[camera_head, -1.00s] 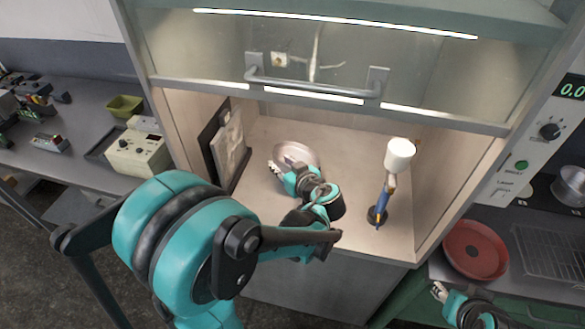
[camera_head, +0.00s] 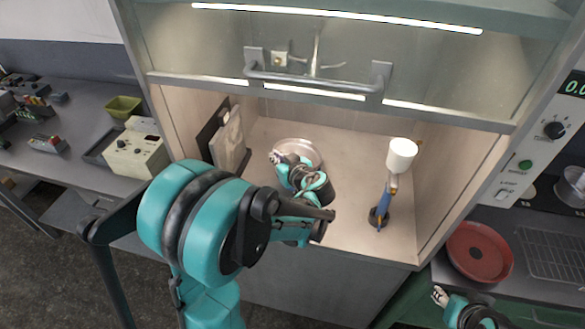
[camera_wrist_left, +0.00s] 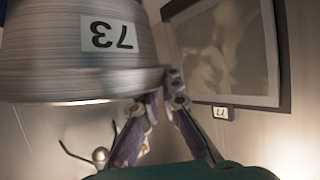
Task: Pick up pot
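The pot (camera_head: 303,146) is a round metal vessel inside the fume hood, left of the middle. In the left wrist view the pot (camera_wrist_left: 75,55) fills the upper left, upside down in the picture, with a label reading 73. My left gripper (camera_head: 277,157) reaches into the hood at the pot's left edge. In the left wrist view its fingertips (camera_wrist_left: 164,88) come close together at the pot's rim, with the rim seeming to lie between them. My right gripper (camera_head: 439,295) is low at the right, outside the hood, too small to read its opening.
A stand with a white cup-like top (camera_head: 402,153) is to the pot's right. A framed panel (camera_head: 229,141) leans at the hood's left wall. The raised sash handle (camera_head: 315,83) spans above. A red round dish (camera_head: 480,252) sits on the right bench. The hood's front floor is clear.

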